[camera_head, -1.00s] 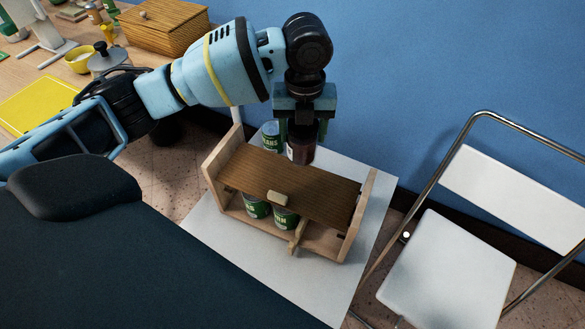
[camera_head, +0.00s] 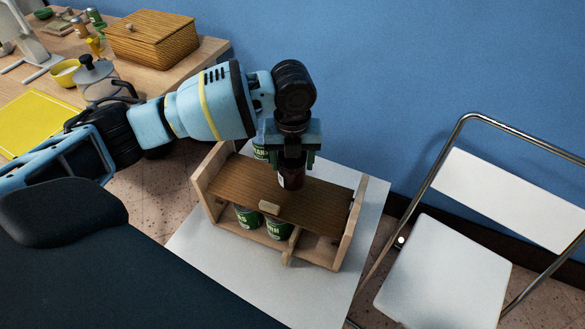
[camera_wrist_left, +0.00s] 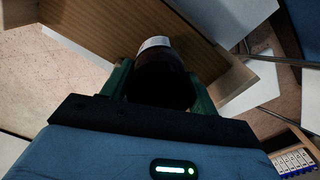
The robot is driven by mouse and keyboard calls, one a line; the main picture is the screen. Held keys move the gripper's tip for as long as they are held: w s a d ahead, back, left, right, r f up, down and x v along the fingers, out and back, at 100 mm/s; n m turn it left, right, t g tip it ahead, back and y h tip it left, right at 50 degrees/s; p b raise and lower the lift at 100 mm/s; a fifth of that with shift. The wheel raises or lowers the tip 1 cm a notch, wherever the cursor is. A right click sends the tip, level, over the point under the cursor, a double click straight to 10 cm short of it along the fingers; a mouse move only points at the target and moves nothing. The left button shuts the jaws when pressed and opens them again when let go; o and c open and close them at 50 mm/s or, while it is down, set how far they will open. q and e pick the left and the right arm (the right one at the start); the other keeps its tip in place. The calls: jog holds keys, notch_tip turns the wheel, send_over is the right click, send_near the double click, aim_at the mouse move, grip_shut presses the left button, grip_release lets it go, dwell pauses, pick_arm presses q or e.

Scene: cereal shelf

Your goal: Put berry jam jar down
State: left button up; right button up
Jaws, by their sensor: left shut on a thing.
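My left gripper (camera_head: 291,166) is shut on the berry jam jar (camera_head: 291,180), a dark red jar with a pale label. It holds the jar from above, at the wooden top board (camera_head: 322,200) of the small shelf, towards its back edge. I cannot tell whether the jar touches the board. In the left wrist view the dark jar (camera_wrist_left: 163,75) sits between the green fingers, with its white label edge showing. My right gripper is not in view.
Green cans (camera_head: 277,227) stand in the lower left compartment; another can (camera_head: 261,152) shows behind the gripper. The shelf stands on a white table (camera_head: 372,225). A folding chair (camera_head: 445,270) stands to the right. A wooden box (camera_head: 153,37) sits on the desk at back left.

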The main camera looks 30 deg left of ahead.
pick_arm(q)
notch_tip(320, 180, down, 3)
jog(key=shift+r, duration=0.1)
jog(key=shift+f, duration=0.2)
jog(key=shift+f, duration=0.1)
jog(key=o, duration=1.2)
notch_tip(320, 180, up, 11)
jog(key=shift+f+p, duration=0.15)
jog(key=shift+p, duration=0.45)
jog(key=shift+r, duration=0.75)
